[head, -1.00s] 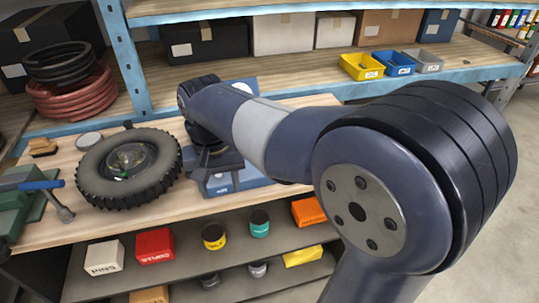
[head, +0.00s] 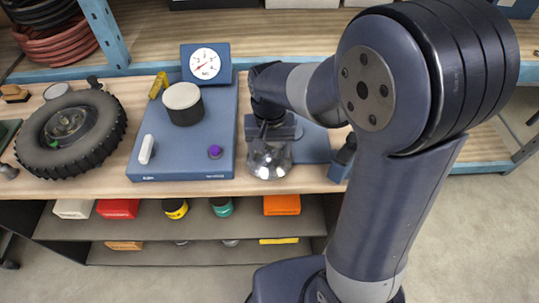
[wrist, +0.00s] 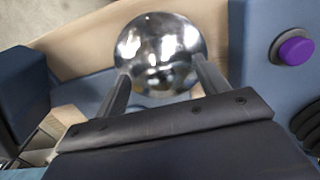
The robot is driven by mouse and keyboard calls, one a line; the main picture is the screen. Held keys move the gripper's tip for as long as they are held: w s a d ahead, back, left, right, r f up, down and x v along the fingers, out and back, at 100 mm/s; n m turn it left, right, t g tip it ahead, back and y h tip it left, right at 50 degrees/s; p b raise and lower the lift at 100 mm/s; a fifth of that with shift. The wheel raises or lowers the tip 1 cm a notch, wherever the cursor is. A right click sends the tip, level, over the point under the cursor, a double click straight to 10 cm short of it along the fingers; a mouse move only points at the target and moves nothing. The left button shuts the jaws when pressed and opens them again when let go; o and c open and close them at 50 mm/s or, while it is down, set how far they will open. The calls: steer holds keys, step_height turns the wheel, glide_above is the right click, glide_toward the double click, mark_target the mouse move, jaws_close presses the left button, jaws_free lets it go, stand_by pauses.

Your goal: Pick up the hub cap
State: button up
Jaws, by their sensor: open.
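The hub cap, a shiny chrome dome (head: 268,162), is near the front edge of the wooden bench (head: 110,178), just right of a blue scale-like device (head: 180,155). In the wrist view the hub cap (wrist: 158,48) fills the upper middle. My gripper (head: 268,138) is right at it, coming from behind and above. In the wrist view my gripper (wrist: 163,72) has its two fingers apart, one at each lower side of the dome. I cannot tell whether they touch it. The fingertips are partly hidden by the dome.
The blue device carries a dial gauge (head: 205,64), a white-topped black cylinder (head: 183,103) and a purple button (head: 215,152). A tyred wheel (head: 70,130) lies at left. A dark blue block (head: 342,160) stands right of the hub cap. Shelves with boxes lie below.

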steer(key=shift+f, duration=0.2)
steer(key=shift+s, duration=0.15)
steer(key=c, duration=1.4)
steer(key=shift+f, duration=0.1)
steer(key=shift+c, duration=0.2)
